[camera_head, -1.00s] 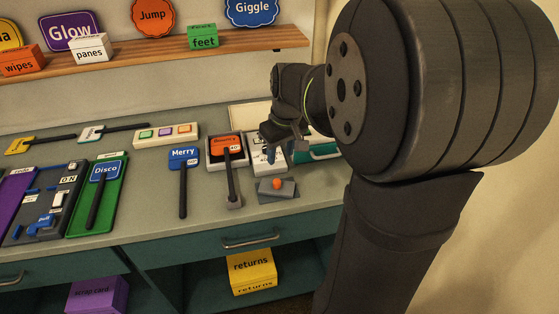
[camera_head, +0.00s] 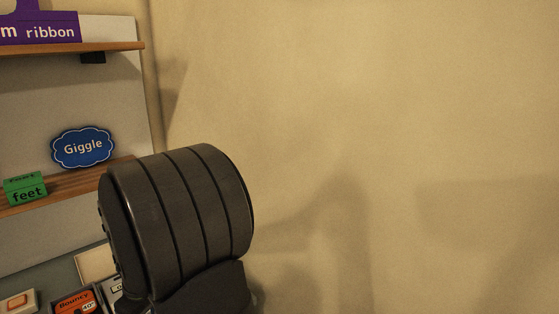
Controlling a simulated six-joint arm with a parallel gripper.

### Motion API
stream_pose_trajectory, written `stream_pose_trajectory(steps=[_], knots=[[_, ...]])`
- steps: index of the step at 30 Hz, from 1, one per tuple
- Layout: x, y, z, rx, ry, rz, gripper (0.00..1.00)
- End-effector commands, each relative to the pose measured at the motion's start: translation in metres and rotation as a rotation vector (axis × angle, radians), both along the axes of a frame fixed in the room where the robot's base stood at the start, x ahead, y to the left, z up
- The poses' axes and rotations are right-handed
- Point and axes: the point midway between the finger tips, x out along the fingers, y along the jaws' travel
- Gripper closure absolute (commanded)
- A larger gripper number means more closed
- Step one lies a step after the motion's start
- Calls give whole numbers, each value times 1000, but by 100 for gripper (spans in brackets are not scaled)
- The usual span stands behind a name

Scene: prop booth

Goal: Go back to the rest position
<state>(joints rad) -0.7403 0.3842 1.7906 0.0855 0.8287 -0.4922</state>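My gripper is not in view in the head view. Only a thick dark part of my own arm shows, rising from the bottom edge left of the middle. It hides part of the counter behind it. I cannot tell whether the gripper holds anything.
At the left, a shelf (camera_head: 68,184) bears a green "feet" box (camera_head: 25,189), with a blue "Giggle" sign (camera_head: 83,148) above. A purple ribbon box (camera_head: 40,30) stands on a higher shelf. An orange "Bouncy" sign (camera_head: 76,303) shows at lower left. A bare wall (camera_head: 400,120) fills the right.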

Motion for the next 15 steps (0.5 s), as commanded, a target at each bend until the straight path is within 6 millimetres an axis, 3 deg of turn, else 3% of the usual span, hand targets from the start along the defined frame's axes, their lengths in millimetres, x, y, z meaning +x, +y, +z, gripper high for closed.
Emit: stream_pose_trajectory(steps=[5,9,15], knots=[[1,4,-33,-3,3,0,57],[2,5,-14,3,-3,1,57],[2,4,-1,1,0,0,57]])
